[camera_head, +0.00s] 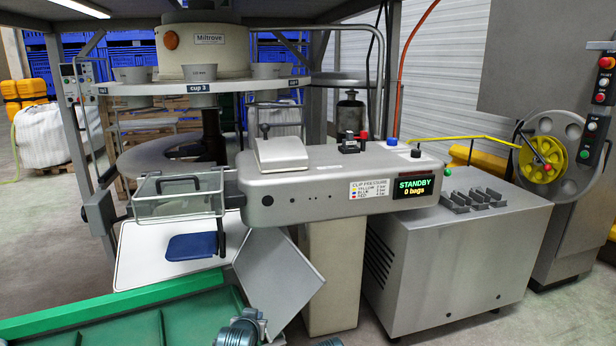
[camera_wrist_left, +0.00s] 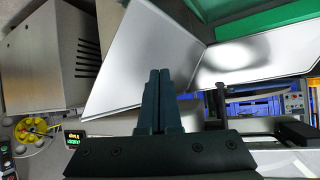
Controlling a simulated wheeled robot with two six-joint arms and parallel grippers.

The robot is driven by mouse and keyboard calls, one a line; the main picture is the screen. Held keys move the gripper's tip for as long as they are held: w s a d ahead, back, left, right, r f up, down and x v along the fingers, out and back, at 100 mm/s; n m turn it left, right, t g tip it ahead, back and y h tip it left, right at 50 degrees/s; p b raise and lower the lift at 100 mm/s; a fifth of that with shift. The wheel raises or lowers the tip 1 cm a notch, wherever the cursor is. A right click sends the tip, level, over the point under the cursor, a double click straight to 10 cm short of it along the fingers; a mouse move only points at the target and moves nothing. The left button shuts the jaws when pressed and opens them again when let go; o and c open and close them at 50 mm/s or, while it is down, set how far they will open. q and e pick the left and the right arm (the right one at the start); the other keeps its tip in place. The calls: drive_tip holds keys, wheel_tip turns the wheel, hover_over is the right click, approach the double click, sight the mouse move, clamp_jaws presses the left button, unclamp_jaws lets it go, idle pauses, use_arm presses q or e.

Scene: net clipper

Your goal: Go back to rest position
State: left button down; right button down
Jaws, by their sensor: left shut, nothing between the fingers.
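My left gripper (camera_head: 258,322) shows at the bottom edge of the head view, in front of the machine's tilted grey metal chute. In the left wrist view its two dark fingers (camera_wrist_left: 159,74) are pressed together with nothing between them. The net clipper (camera_head: 330,182) stands ahead, with a display (camera_head: 413,187) reading STANDBY and 0 bags. Its clear guard box (camera_head: 178,194) is at the left end. A small grey part at the bottom edge, right of the left gripper, is too cut off to identify. My right gripper is not seen.
The grey chute (camera_head: 278,275) and a white tray (camera_head: 135,255) with a blue pad (camera_head: 192,246) stand just beyond. A grey cabinet (camera_head: 455,265) is at right. Bare floor shows at lower right.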

use_arm(q)
drive_tip(key=s+d+f+m+g+y, duration=0.1)
drive_tip(key=s+d+f+g, duration=0.2)
drive_tip(key=s, duration=0.4)
drive_tip(key=s+d+f+m+g, duration=0.1)
drive_tip(key=s+d+f+g, duration=0.1)
drive_tip(key=s+f+g, duration=0.4)
drive_tip(key=s+d+f+m+g+y, duration=0.1)
drive_tip(key=s+d+g, duration=0.1)
drive_tip(key=s, duration=0.6)
wheel_tip(320, 180, up, 32)
drive_tip(key=p, duration=3.2)
drive_tip(key=shift+s+d+r+g, duration=0.15)
drive_tip(key=shift+s+d+g, duration=0.05)
drive_tip(key=shift+s+g, duration=0.25)
